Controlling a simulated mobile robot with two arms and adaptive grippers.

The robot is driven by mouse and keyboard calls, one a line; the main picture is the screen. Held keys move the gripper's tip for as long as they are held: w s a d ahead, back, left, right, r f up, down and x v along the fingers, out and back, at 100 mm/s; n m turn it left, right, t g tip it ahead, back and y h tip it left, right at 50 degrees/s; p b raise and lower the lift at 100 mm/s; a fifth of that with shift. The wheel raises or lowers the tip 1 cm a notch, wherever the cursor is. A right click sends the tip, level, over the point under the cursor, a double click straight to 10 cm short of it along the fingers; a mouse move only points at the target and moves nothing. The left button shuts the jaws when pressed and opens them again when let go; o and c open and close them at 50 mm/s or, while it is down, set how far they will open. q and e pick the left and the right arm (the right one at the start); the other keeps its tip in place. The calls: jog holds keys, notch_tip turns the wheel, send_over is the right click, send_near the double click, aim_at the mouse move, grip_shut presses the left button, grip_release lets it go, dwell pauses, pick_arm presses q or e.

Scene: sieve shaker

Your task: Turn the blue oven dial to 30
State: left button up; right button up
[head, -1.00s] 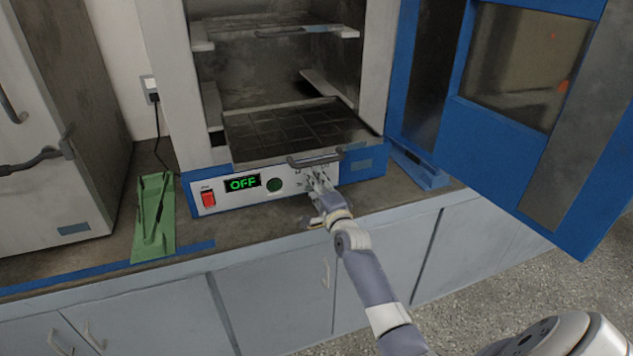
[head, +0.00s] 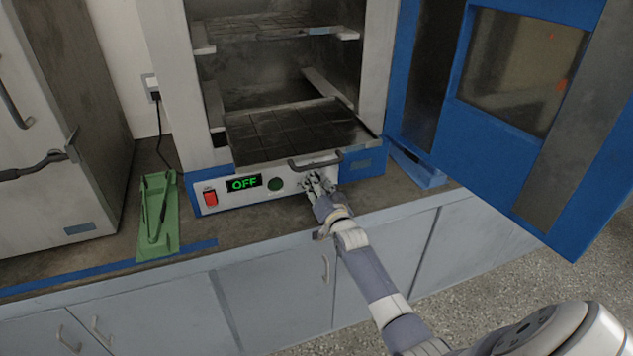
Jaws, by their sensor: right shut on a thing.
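The blue oven (head: 205,190) stands on the counter with its door (head: 490,150) swung open to the right. Its front panel has a red switch (head: 210,198), a green display (head: 244,184) reading OFF and a round dark green button (head: 276,184). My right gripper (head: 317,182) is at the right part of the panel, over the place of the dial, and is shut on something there. The fingers hide the dial, so its setting cannot be read. My left gripper is not in view.
A handled tray (head: 290,130) sits low in the oven, its handle just above my right gripper. A green holder with tongs (head: 157,215) lies left of the oven. A grey cabinet (head: 60,150) stands at far left. The counter front is mostly clear.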

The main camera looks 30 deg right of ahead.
jog(key=n, duration=0.6)
jog(key=shift+p, duration=0.35)
jog(key=shift+n, duration=0.3)
jog(key=o, duration=1.1)
jog(key=v, duration=1.2)
jog(key=shift+f, duration=0.1)
